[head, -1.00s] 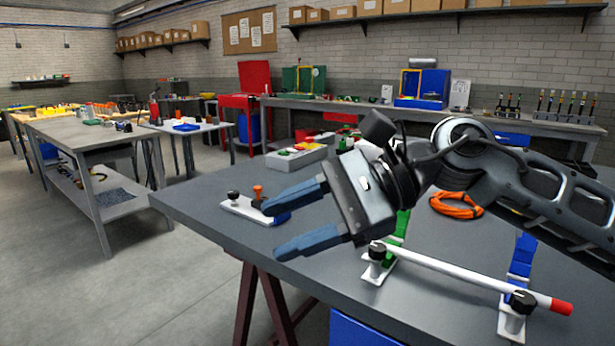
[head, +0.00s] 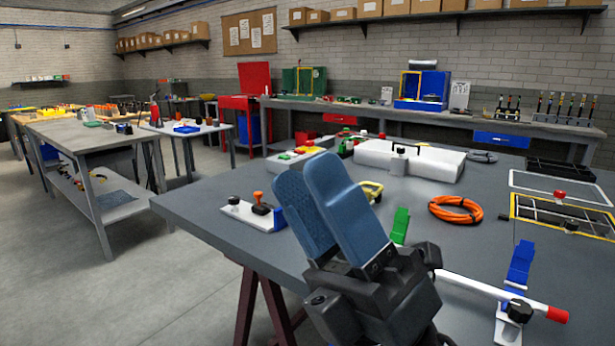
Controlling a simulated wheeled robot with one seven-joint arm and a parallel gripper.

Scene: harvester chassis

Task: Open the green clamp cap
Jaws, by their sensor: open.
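The green clamp cap (head: 401,226) shows just right of my gripper. It stands tilted up behind the line of the white rod, in a pose like the blue clamp cap (head: 520,262). The green clamp's base and black knob are hidden behind my gripper. The white rod (head: 468,286) with a red end (head: 557,314) runs from behind my gripper to the blue clamp at the right. My gripper (head: 305,168) points upward in the foreground, its two blue fingers apart and empty. I see no contact between the fingers and the green cap.
An orange cable coil (head: 455,209) lies right of the green cap. A white plate with knobs (head: 250,214) sits at the table's left edge. A white block (head: 409,161) and a yellow-framed tray (head: 565,220) lie farther back.

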